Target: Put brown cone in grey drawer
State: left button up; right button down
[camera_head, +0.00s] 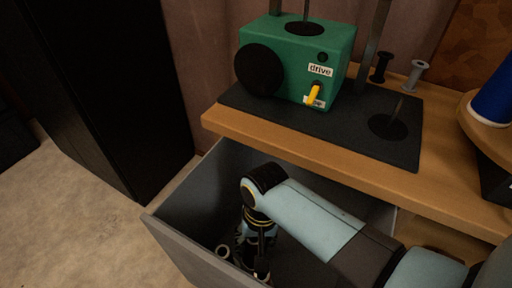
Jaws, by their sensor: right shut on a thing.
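The grey drawer (181,247) is pulled open below the wooden worktop, at the lower middle. My right arm comes in from the lower right and reaches over the drawer. My right gripper (243,263) points down inside the drawer, close to its front wall. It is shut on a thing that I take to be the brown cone. The fingers and the drawer's front wall hide it, so its colour and shape do not show. I cannot tell whether it touches the drawer floor. My left gripper is not in view.
A green drive box (330,45) with a yellow lever stands on a dark mat (360,127) on the worktop (292,147). Two small spools (416,75) and a blue spool (493,98) are at the right. A black cabinet (105,85) stands at the left, with bare floor (75,215) before it.

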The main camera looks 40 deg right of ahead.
notch_tip(320, 180, down, 2)
jog(key=shift+f+b, duration=0.1)
jog(key=shift+b, duration=0.2)
jog(key=c, duration=0.9)
grip_release()
jog(key=shift+c, duration=0.2)
jog(key=r+p, duration=0.1)
jog(key=r, duration=0.3)
jog(key=r+p, duration=0.2)
jog(key=r, duration=0.2)
jog(key=d+r+p, duration=0.1)
jog(key=r, duration=0.3)
jog(key=shift+s+d+r+p, duration=0.1)
jog(key=shift+p, duration=0.3)
